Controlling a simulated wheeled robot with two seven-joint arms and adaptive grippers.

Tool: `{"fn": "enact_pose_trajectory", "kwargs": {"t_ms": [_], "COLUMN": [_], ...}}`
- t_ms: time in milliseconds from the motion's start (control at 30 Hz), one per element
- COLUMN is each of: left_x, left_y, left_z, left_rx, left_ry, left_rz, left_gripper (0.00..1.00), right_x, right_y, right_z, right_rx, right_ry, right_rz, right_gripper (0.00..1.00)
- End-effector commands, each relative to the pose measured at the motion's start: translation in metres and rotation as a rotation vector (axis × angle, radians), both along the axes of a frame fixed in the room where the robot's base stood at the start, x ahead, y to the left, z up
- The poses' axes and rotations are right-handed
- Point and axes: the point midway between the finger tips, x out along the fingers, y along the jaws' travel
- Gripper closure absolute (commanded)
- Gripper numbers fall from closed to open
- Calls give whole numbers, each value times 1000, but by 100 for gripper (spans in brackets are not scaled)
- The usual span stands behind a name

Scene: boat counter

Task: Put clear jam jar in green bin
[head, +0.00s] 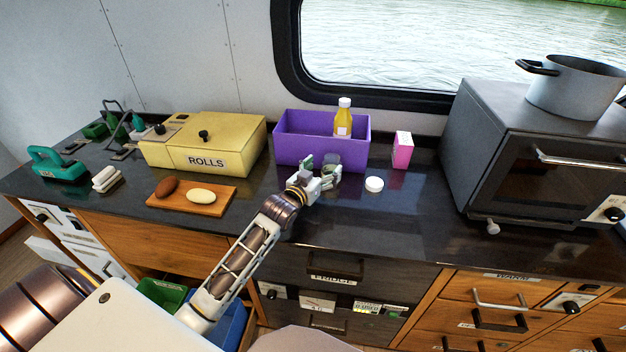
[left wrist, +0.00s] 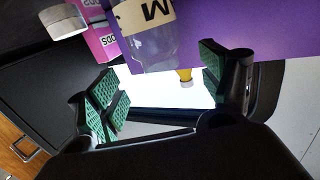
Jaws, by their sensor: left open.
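The clear jam jar (head: 332,159) stands on the dark counter against the front of the purple box. In the left wrist view, which looks inverted, the clear jar (left wrist: 152,48) has a pale label with a dark letter M. My left gripper (head: 318,178) is open just in front of the jar. Its green-padded fingers (left wrist: 160,88) are apart on either side of the line to the jar, with nothing held. The green bin (head: 162,294) sits low under the counter at the left, partly hidden by my arm and body. My right gripper is not in view.
The purple box (head: 290,149) holds a yellow bottle (head: 343,120). A white lid (head: 374,184) and pink carton (head: 403,148) are to the right. A board (head: 180,205) with two oval items and a yellow ROLLS box (head: 235,140) are left. A blue bin (head: 232,325) adjoins the green one.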

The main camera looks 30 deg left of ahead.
Motion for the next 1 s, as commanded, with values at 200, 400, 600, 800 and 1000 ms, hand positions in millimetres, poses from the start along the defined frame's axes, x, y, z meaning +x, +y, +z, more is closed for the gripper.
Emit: {"fn": "enact_pose_trajectory", "kwargs": {"t_ms": [200, 400, 600, 800, 1000], "left_x": [-19, -36, -50, -56, -57], "left_y": [2, 4, 5, 6, 6], "left_z": [0, 0, 2, 2, 3], "left_rx": [0, 0, 0, 0, 0], "left_ry": [1, 2, 1, 1, 0], "left_rz": [0, 0, 0, 1, 0], "left_gripper": [20, 20, 20, 20, 20], "right_x": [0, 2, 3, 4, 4], "right_y": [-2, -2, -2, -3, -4], "right_z": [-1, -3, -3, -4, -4], "right_rx": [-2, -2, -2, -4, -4], "right_ry": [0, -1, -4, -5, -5], "right_rz": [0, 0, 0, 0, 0], "right_gripper": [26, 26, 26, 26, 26]}}
